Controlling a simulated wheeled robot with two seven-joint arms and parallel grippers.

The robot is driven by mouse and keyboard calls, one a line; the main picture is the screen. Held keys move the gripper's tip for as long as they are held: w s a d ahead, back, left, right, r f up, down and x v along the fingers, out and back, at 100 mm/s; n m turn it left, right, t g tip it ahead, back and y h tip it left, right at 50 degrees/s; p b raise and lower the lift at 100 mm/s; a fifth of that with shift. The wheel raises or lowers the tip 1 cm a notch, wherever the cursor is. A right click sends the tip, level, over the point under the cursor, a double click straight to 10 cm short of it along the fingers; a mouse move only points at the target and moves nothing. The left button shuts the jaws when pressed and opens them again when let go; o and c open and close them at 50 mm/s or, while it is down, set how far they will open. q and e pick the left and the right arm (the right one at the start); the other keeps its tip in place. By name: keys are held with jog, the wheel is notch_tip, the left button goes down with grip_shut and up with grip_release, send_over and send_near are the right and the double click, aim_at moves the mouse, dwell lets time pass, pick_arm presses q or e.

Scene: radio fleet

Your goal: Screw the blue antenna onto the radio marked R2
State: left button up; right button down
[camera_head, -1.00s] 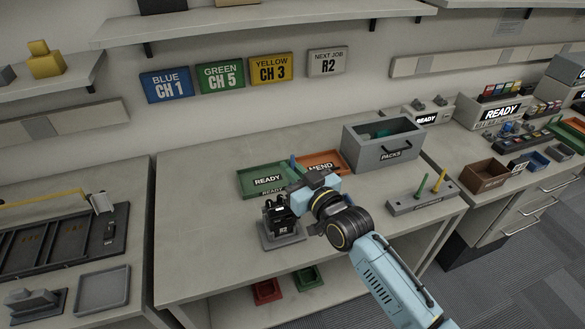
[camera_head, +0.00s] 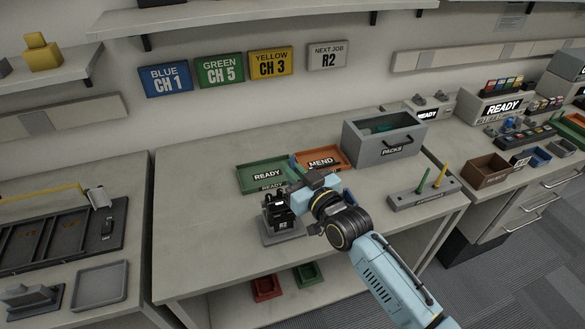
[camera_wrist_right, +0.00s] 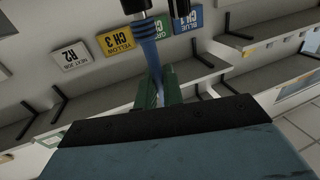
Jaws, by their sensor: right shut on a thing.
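The black radio marked R2 (camera_head: 280,215) stands upright on a small grey stand (camera_head: 284,237) on the middle bench. My right gripper (camera_wrist_right: 160,8) is shut on the blue antenna (camera_wrist_right: 150,52), which shows as a blue rod in the right wrist view. In the head view my right gripper (camera_head: 300,190) is right above and beside the radio's top, and only a bit of blue shows near it. My left gripper is not in view.
A grey holder (camera_head: 405,201) with a green and a yellow antenna stands to the right. Behind are the green READY tray (camera_head: 248,174), the orange MEND tray (camera_head: 333,153) and the grey PACKS box (camera_head: 365,156). The wall sign (camera_head: 327,57) reads NEXT JOB R2. The bench's left part is clear.

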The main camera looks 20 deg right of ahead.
jog(key=shift+f, duration=0.15)
jog(key=c, duration=1.5)
grip_release()
jog(key=shift+o, duration=0.2)
jog(key=v, duration=1.3)
jog(key=shift+s, duration=0.2)
